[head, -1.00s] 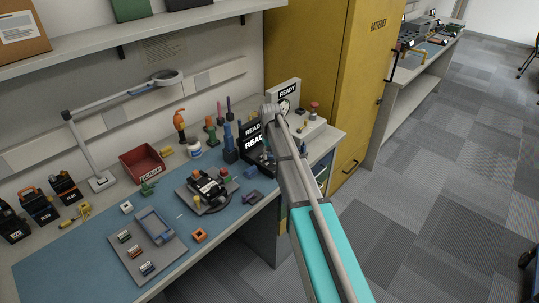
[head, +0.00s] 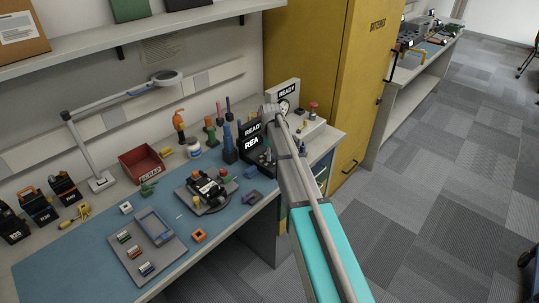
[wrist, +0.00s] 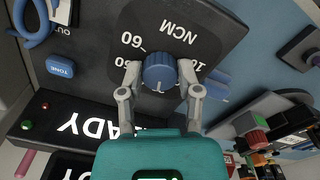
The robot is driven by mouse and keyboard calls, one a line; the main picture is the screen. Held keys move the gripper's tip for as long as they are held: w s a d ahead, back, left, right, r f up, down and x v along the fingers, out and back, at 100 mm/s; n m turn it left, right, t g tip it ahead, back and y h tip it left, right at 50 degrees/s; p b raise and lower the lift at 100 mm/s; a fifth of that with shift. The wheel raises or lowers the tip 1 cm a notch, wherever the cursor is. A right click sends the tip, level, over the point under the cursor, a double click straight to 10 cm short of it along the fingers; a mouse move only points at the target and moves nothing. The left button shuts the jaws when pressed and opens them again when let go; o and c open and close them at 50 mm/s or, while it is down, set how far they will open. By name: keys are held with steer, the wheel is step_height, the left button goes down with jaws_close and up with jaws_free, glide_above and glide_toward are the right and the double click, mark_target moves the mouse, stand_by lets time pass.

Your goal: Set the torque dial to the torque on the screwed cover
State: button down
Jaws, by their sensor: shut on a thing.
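The blue torque dial (wrist: 159,72), with a pale pointer mark, sits on a black plate (wrist: 207,35) lettered NCM in the wrist view. My gripper (wrist: 158,76) is shut on the dial, one finger on each side. Numbers around the dial appear upside down; 60 is readable, others are partly covered by the fingers. In the head view my arm hides the dial and gripper. A black device (head: 208,188) lies on a round stand on the blue mat. I cannot tell whether it has the screwed cover; no torque marking is readable.
A blue TONE button (wrist: 61,68) and a READY display (wrist: 75,122) are close to the gripper. A yellow cabinet (head: 315,75) stands behind.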

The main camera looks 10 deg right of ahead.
steer(key=shift+s+a+n, duration=0.1)
steer(key=shift+s+n, duration=0.1)
steer(key=shift+n, duration=0.3)
steer(key=shift+c, duration=1.5)
jaws_free()
steer(key=shift+w, duration=0.1)
steer(key=shift+w+r, duration=0.1)
